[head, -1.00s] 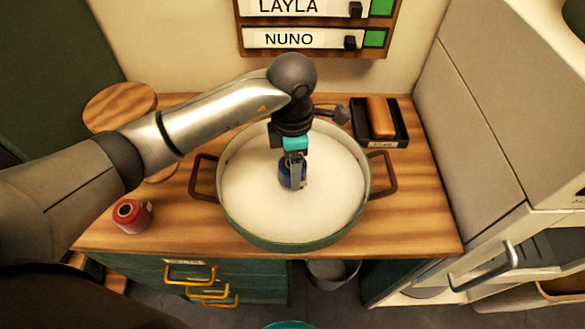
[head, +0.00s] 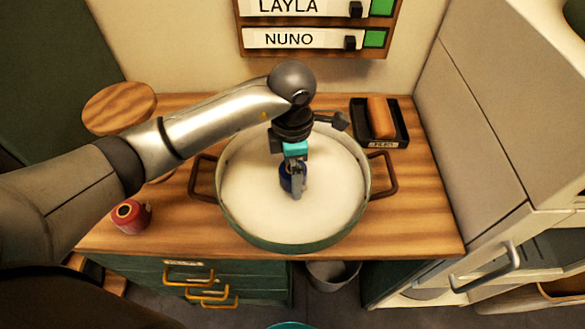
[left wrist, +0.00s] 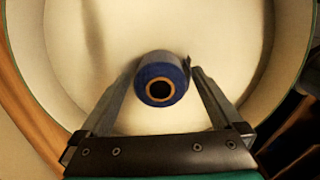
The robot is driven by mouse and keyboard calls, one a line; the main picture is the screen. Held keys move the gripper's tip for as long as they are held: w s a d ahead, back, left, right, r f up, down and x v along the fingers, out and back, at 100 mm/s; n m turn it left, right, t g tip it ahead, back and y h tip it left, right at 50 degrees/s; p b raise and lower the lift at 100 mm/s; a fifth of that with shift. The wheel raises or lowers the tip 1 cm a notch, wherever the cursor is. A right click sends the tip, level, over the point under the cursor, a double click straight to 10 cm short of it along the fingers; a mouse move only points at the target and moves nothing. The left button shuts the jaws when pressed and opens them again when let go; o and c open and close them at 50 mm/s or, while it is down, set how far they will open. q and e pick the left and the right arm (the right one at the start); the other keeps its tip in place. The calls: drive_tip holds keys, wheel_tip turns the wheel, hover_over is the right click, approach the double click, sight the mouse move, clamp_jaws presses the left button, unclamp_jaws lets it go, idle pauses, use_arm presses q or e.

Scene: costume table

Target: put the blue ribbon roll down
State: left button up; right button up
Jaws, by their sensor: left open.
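The blue ribbon roll (head: 287,178) is inside the large round pan, partly hidden behind my left gripper (head: 293,190) in the head view. In the left wrist view the blue roll (left wrist: 161,80) shows its round end with a dark centre hole and tan core. My left gripper (left wrist: 161,88) is open, with one finger on each side of the roll. The finger tips are very close to the roll; I cannot tell if either touches it. The pan (head: 240,232) has a pale inside, a green outer wall and two brown side handles. My right gripper is not in view.
A black tray (head: 398,140) with an orange-brown block (head: 380,117) is at the back right. A round wooden stool top (head: 119,106) is at the back left. The pan's rim surrounds my gripper.

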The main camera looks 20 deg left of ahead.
use_arm(q)
wheel_tip(320, 180, up, 12)
drive_tip(key=p, duration=0.1)
drive_tip(key=shift+r, duration=0.15)
